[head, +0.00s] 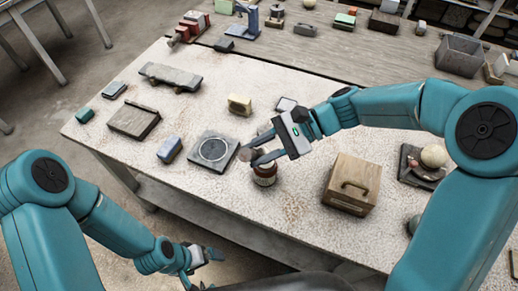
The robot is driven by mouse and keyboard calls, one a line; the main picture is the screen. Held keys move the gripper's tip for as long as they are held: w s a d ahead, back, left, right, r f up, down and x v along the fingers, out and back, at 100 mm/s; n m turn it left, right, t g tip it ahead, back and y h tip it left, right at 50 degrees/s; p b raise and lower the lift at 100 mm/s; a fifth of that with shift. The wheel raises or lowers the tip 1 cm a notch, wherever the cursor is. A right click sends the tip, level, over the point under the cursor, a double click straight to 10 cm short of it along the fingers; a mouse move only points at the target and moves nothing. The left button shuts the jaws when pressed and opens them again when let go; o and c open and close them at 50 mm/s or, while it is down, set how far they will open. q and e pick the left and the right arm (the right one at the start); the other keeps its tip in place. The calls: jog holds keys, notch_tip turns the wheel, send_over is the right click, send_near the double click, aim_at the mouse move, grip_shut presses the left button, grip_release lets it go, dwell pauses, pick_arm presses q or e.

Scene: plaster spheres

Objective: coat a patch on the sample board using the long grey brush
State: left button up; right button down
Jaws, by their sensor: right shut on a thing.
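The sample board appears to be the dark grey square plate (203,162) with a pale ring drawn on it, lying flat on the table. My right gripper (249,154) is just right of the board, above a small brown jar (264,174). It is shut on a small grey-brown thing (245,154), mostly hidden by the fingers. I cannot tell whether this is the long grey brush, and I make out no brush elsewhere for certain. My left gripper (214,256) is low in front of the table, away from everything; its jaws are too small to read.
A wooden box with a handle (352,184) stands right of the jar. A blue block (170,149), a cream block (240,104) and a grey-brown case (134,120) lie around the board. The front-left tabletop is clear.

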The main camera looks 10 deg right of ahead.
dwell(0.4)
jog(key=shift+r+p, duration=0.8)
jog(key=shift+r, duration=0.1)
notch_tip(320, 180, up, 5)
jog(key=p, duration=0.4)
jog(key=shift+r, duration=0.15)
